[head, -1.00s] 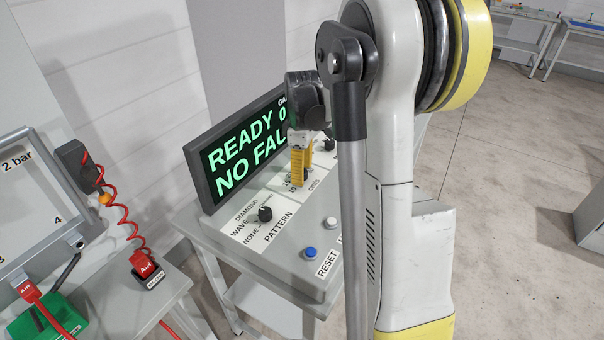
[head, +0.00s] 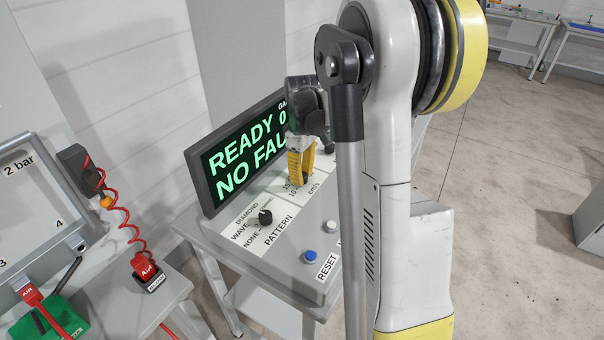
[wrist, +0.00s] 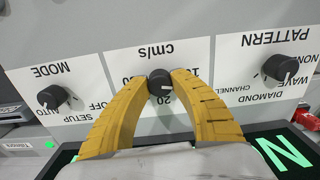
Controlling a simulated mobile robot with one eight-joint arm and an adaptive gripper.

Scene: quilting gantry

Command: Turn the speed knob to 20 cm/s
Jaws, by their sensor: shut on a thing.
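The speed knob (wrist: 160,82) is a small round black knob on the white cm/s label (wrist: 150,60), which appears upside down in the wrist view. My gripper (wrist: 161,78) has its two yellow fingers shut on the knob, one on each side. A light mark on the knob points roughly right in the wrist view; the 20 is printed just below the knob there. The exact reading cannot be told. In the head view my gripper (head: 300,168) is down on the console and hides the speed knob.
The pattern knob (head: 265,217) and the blue reset button (head: 310,256) are close by. The mode knob (wrist: 52,97) is on the other side. The display (head: 240,150) stands right behind my gripper, reading READY and NO FAU, partly covered.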

